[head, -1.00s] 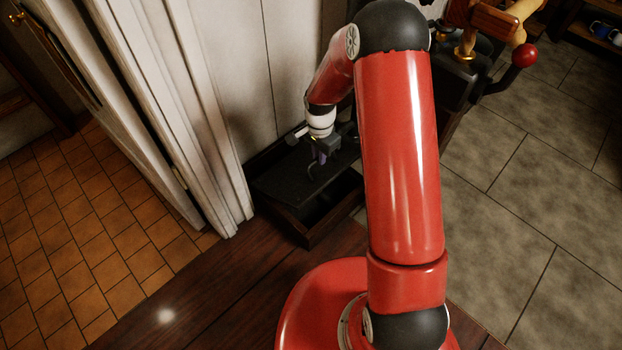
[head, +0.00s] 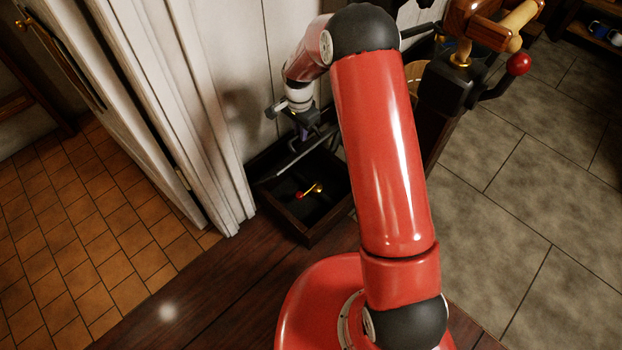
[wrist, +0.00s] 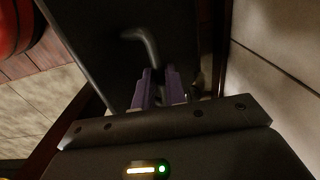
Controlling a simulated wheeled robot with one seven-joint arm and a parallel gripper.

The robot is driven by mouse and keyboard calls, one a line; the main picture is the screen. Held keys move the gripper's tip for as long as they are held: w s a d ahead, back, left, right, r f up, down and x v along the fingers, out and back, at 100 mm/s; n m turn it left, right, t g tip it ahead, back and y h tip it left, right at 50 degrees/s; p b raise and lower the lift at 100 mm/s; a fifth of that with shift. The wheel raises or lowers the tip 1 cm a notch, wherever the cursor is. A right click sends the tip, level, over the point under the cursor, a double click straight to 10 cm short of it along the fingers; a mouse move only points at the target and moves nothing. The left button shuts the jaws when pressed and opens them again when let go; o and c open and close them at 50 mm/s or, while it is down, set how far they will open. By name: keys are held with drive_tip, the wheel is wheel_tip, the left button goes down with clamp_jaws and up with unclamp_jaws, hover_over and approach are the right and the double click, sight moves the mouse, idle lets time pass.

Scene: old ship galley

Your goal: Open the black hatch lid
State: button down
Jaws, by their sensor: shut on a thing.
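The black hatch lid (head: 306,156) is raised and seen nearly edge-on over the back of a dark wooden box (head: 332,222). In the wrist view the lid (wrist: 95,35) is a dark panel with a bent black handle (wrist: 142,42). My gripper (head: 303,134) is on the upper side of the lid, shut on this handle. In the wrist view the purple fingers of my gripper (wrist: 159,84) are close together at the handle. The grip point itself is partly hidden.
Inside the open box lies a brass piece with a red end (head: 311,190). A white door and frame (head: 205,130) stand close on the left. A pale panelled wall (head: 245,70) is behind. A dark post (head: 440,110) with a red-knobbed lever stands at right.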

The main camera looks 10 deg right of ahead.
drive_tip(key=shift+w+a, duration=0.15)
drive_tip(key=shift+a, duration=0.15)
drive_tip(key=shift+w+a+r+p, duration=0.15)
drive_tip(key=shift+w+a+r, duration=0.1)
drive_tip(key=shift+w+a, duration=0.35)
drive_tip(key=shift+w+a+r+p, duration=0.15)
drive_tip(key=shift+w+a+r, duration=0.2)
drive_tip(key=shift+w, duration=0.5)
drive_tip(key=shift+w+a+r+p, duration=0.15)
drive_tip(key=shift+w+a, duration=0.4)
drive_tip(key=shift+w, duration=0.15)
drive_tip(key=shift+w+a, duration=0.8)
drive_tip(key=shift+w, duration=0.3)
drive_tip(key=shift+w+a, duration=0.8)
drive_tip(key=shift+w, duration=0.3)
